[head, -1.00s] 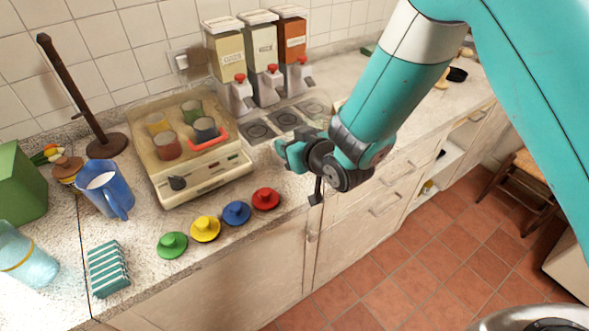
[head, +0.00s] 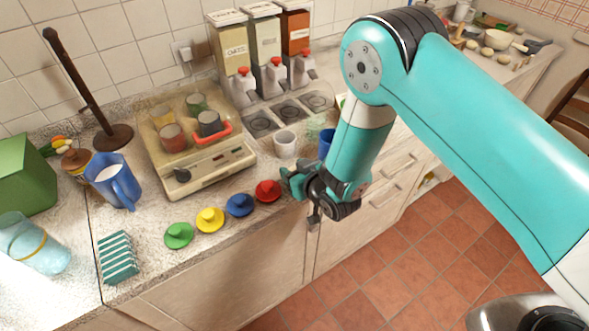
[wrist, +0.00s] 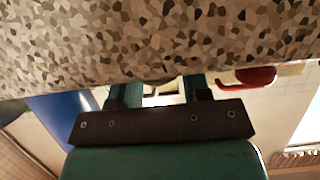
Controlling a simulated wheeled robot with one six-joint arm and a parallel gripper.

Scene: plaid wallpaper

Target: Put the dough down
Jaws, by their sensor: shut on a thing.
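My gripper (head: 290,183) is low over the front edge of the counter, just right of the red lid (head: 268,191). In the wrist view its two fingers (wrist: 162,92) reach toward the speckled counter (wrist: 160,40), which fills the top of that picture. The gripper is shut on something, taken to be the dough. The dough itself cannot be made out clearly. It is hidden by the fingers and wrist in the head view, and only a small dark edge shows between the fingers in the wrist view.
A blue cup (head: 326,143) and a white cup (head: 285,144) stand close behind the gripper. Green (head: 179,235), yellow (head: 210,220) and blue (head: 240,205) lids line the front. A cream appliance (head: 205,172) and dispensers (head: 262,60) stand behind. The floor (head: 400,260) lies below the edge.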

